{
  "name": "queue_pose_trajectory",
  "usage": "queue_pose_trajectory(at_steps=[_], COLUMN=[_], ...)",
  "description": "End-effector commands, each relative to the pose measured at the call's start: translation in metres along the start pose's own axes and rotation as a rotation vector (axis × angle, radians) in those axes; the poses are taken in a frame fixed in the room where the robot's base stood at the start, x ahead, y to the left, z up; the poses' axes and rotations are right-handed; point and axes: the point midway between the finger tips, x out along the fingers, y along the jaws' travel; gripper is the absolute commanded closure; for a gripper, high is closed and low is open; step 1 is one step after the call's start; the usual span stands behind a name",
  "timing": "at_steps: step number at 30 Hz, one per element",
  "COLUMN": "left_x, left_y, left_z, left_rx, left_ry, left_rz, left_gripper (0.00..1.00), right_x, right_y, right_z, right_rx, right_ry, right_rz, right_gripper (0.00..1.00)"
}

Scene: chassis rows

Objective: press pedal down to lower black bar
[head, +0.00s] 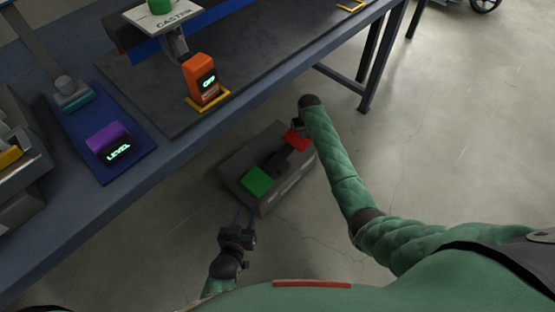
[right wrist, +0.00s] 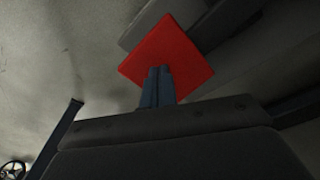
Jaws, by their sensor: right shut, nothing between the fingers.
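A grey pedal box (head: 270,197) stands on the floor under the bench edge. It has a green pedal (head: 256,181) at the near left and a red pedal (head: 297,140) at the far right, which also shows in the right wrist view (right wrist: 168,45). My right gripper (right wrist: 158,72) is shut and empty, its fingertips over the red pedal's edge; I cannot tell whether they touch it. My left gripper (head: 244,216) is open and empty, in front of the green pedal and apart from it. I cannot clearly pick out the black bar.
The blue bench (head: 190,145) runs above and left of the box. On it are an orange device reading OFF (head: 201,76), a purple block reading LEVEL (head: 107,139) and a CASTER sign (head: 180,22).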

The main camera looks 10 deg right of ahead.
Motion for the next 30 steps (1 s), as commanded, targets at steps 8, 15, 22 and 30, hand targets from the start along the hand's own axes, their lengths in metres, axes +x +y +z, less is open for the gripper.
queue_pose_trajectory(at_steps=[8,15,22,30], left_x=[0.0,0.002,0.003,0.004], left_y=[0.0,-0.001,-0.001,-0.002], left_z=[0.004,0.006,0.008,0.011], left_rx=[0.0,0.0,0.0,0.0], left_ry=[-0.002,-0.001,-0.001,0.0], left_rz=[0.001,0.0,0.0,0.0], left_gripper=[0.64,0.64,0.64,0.64], right_x=[0.006,0.016,0.026,0.037], right_y=[0.0,0.0,0.0,-0.001], right_z=[0.001,0.001,0.003,0.005], right_rx=[0.0,0.0,0.0,0.0], right_ry=[-0.001,0.001,-0.002,-0.002], right_rz=[0.0,0.0,0.0,-0.001], right_gripper=[1.0,1.0,1.0,1.0])
